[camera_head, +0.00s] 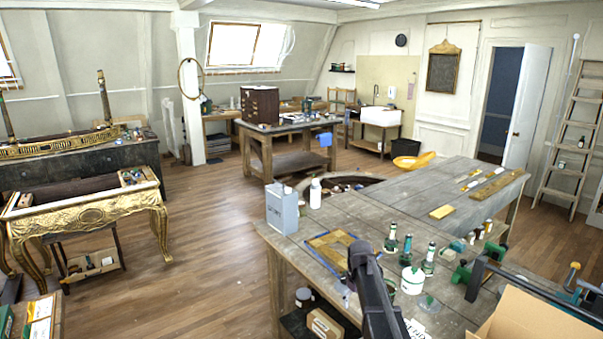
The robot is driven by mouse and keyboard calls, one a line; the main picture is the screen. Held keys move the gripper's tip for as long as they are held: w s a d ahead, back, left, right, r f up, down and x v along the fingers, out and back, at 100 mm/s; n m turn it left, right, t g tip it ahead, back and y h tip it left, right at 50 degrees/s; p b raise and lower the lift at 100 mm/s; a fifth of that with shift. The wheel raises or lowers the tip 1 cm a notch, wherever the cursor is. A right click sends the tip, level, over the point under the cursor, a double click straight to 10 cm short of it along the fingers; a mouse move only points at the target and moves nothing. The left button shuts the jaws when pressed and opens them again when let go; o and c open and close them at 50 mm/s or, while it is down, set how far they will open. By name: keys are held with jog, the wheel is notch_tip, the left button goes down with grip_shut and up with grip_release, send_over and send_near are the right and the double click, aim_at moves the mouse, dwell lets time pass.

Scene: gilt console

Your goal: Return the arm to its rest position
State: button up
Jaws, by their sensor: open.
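A dark grey link of my arm (371,287) rises from the bottom edge, right of centre. It stands in front of the near workbench (310,245) and ends in a rounded joint at the bench's near side. I cannot make out my gripper or its fingers in this view. Nothing held by the arm shows.
The bench carries a grey can (282,208), a white bottle (315,193), green bottles (391,238), a white tub (412,280) and clamps (477,275). An open cardboard box (535,318) is at lower right. Wooden floor (200,250) lies clear toward a gilt console (88,212).

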jog(key=s+f+m+b, duration=0.2)
jog(key=s+f+b, duration=0.1)
jog(key=s, duration=0.8)
jog(key=s+f+m+b, duration=0.3)
jog(key=s+f+b, duration=0.1)
jog(key=s, duration=0.8)
jog(key=shift+f+m, duration=0.3)
jog(key=shift+f, duration=0.2)
